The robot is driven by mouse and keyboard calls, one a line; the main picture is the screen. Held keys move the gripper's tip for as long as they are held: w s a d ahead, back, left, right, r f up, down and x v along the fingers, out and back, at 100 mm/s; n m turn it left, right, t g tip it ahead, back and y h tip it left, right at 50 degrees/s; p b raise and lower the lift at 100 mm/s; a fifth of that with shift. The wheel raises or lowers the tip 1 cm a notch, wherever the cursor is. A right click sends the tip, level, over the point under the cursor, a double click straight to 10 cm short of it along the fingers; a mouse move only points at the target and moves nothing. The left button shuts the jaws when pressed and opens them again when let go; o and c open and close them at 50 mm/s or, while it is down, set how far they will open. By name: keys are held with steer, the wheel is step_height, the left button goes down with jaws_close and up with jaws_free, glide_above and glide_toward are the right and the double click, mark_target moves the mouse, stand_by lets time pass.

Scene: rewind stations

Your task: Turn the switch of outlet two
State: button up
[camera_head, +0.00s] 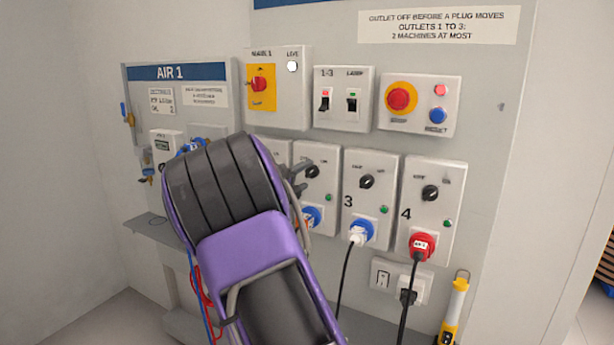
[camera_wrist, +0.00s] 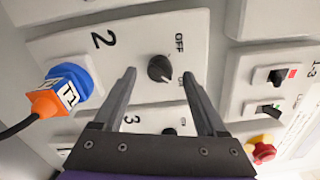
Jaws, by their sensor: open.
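Outlet two (camera_wrist: 78,22) is a pale panel marked 2, turned sideways in the wrist view. Its switch is a round black knob (camera_wrist: 160,68) with OFF and ON labels beside it. The knob also shows in the head view (camera_head: 313,171), beside my fingers. My gripper (camera_wrist: 159,76) is open, one finger on each side of the knob in the wrist view. I cannot tell whether the fingers touch it or which label it points to. A plug with an orange body (camera_wrist: 46,101) sits in the blue socket (camera_wrist: 74,84) of outlet two.
Outlet three (camera_head: 353,199) and outlet four (camera_head: 408,207) stand to the right, with plugs and hanging cables. Above are the breaker box (camera_head: 343,115), the yellow-ringed red button (camera_head: 398,99) and the red rotary switch (camera_head: 259,85). My arm hides most of outlet one.

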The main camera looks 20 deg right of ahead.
steer(key=shift+x, duration=1.05)
jaws_close()
